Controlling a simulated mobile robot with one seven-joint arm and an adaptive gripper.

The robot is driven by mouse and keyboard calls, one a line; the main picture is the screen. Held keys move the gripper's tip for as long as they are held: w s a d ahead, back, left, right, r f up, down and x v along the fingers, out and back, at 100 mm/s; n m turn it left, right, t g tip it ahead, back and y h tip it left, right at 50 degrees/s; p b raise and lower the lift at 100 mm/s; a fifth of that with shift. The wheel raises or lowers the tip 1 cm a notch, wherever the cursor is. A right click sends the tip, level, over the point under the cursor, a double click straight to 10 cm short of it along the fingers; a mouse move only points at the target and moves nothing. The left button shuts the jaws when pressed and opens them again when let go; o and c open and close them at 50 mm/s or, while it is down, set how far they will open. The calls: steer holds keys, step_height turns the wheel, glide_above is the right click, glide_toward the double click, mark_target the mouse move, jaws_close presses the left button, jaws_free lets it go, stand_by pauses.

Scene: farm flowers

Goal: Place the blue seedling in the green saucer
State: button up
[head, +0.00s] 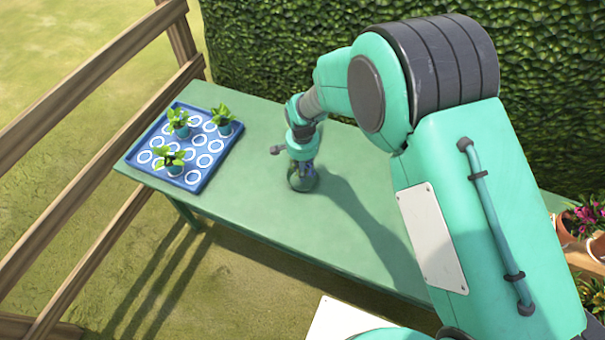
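Three leafy seedlings in blue pots stand upright in the blue tray (207,178) at the table's left end: one at the back left (178,123), one at the back right (222,122) and one at the front (170,160). My gripper (301,170) points down over the middle of the table, well to the right of the tray. A dark green rounded shape (302,184) shows right at its fingertips, low at the tabletop. I cannot tell whether this is the green saucer. My wrist hides the fingers, so their opening and any hold are unclear.
The tray has white ring marks, several of them empty. The green table (262,225) is bare between tray and gripper and in front. A wooden fence (95,170) runs along the left, a hedge (290,50) behind. Potted flowers (585,220) stand at far right.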

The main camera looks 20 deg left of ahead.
steer(key=shift+f+b, duration=0.3)
steer(key=shift+f, duration=0.95)
steer(key=shift+f, duration=0.15)
steer(key=o, duration=1)
step_height(320, 180, up, 12)
steer(key=p, duration=0.2)
steer(key=shift+s+d+p, duration=0.1)
steer(key=shift+s+p, duration=0.05)
steer(key=shift+p, duration=0.15)
